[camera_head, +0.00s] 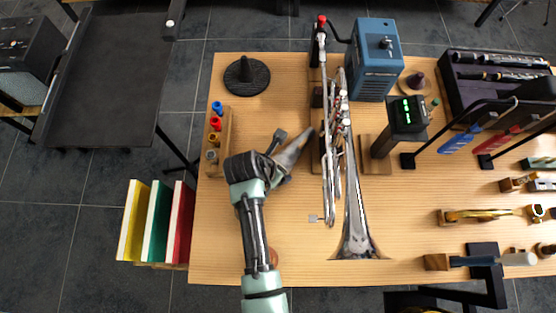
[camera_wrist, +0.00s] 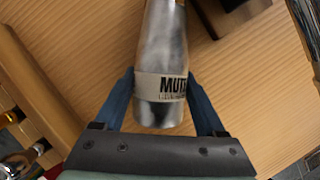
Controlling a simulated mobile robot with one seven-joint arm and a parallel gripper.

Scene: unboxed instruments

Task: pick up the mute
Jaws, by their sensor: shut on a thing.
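The mute (camera_wrist: 163,60) is a silvery, tapered metal piece with a pale band lettered "MUT", the rest of the word cut off. In the wrist view it lies between the two blue fingers of my gripper (camera_wrist: 165,100), its wide end toward the palm. My gripper is shut on it. In the head view the mute (camera_head: 293,152) sticks out from my gripper (camera_head: 278,160) toward the upper right, its narrow tip close to the trumpet's left side. I cannot tell whether it touches the table.
The trumpet (camera_head: 354,215) lies just right of my gripper. A rack (camera_head: 225,145) with coloured pegs stands to the left, a black round base (camera_head: 246,76) behind. A blue box (camera_head: 376,62) and a green-lit device (camera_head: 407,115) stand at right. The table's (camera_head: 215,240) front left is bare.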

